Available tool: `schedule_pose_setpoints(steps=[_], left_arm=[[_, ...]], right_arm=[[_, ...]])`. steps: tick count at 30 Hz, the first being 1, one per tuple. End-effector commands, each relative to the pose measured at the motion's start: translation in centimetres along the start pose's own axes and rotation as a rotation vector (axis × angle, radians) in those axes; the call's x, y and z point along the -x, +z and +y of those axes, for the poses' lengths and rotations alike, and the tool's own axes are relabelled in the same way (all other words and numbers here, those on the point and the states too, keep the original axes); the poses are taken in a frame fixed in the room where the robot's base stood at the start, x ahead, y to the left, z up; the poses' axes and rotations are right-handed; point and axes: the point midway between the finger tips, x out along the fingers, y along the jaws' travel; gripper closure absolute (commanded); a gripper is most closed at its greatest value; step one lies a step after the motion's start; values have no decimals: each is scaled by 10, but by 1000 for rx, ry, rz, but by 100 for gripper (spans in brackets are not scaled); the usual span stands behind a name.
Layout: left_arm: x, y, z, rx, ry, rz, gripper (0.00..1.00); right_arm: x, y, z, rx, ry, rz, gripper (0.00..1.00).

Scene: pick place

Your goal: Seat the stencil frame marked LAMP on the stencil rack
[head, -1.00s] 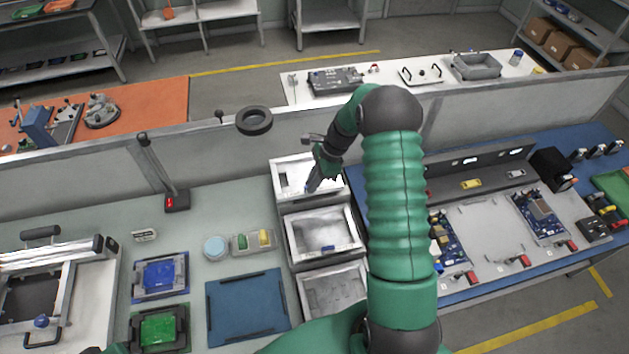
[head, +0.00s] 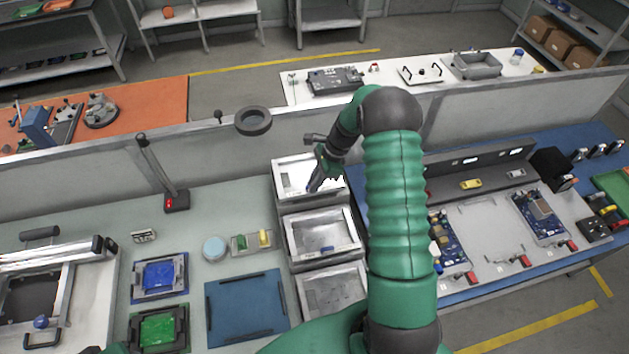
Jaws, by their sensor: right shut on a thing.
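Three pale stencil frames lie in a row on the stencil rack (head: 283,258), left of the blue bench. The back frame (head: 282,184) is at my right gripper (head: 314,187), the middle frame (head: 291,237) has a blue tab on its near edge, and the front frame (head: 305,295) is partly behind my arm. My right gripper is shut on the back frame, at its inner right part; the fingertips are small and partly hidden. No LAMP marking is legible. I cannot tell whether the back frame is fully down on the rack. My left gripper is not in view.
A printer-like fixture (head: 55,265) stands at left, with blue (head: 160,274) and green (head: 158,328) boards in holders. A low partition (head: 80,178) runs behind. A ring lamp (head: 253,121) stands near it.

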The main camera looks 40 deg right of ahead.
Motion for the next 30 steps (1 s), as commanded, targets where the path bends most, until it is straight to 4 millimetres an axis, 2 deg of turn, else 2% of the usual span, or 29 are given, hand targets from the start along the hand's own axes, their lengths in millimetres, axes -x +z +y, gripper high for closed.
schedule_pose_setpoints(steps=[15,30], left_arm=[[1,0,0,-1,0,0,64],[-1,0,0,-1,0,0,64]], right_arm=[[-2,6,3,1,-2,2,100],[-10,2,3,0,0,0,100]])
